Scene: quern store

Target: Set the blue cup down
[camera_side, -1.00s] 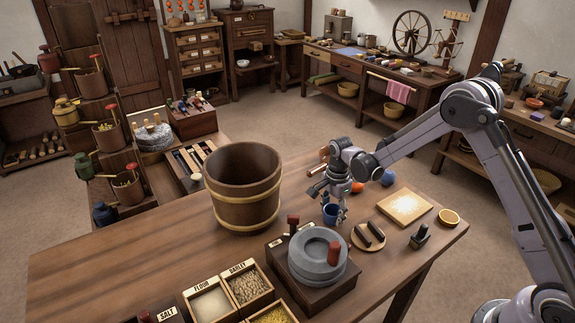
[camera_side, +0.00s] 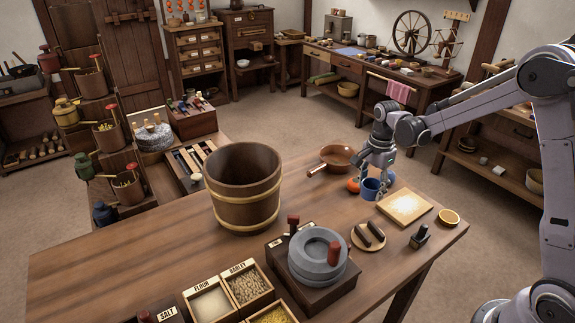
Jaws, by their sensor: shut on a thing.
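The blue cup (camera_side: 371,189) is upright at the far right part of the wooden table (camera_side: 130,262). My gripper (camera_side: 376,176) is above it, pointing down, and its fingers are shut on the cup's rim area. The fingers hide part of the cup. I cannot tell whether the cup's base touches the tabletop. A small orange-red ball (camera_side: 352,186) is just left of the cup. A blue ball (camera_side: 390,179) shows partly behind my fingers, right of the cup.
A copper pan (camera_side: 339,155) lies behind and left of the cup. A floured board (camera_side: 405,207) is close at the right, with a round plate (camera_side: 368,238) in front. A stone quern (camera_side: 317,256) and large wooden bucket (camera_side: 243,190) stand left.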

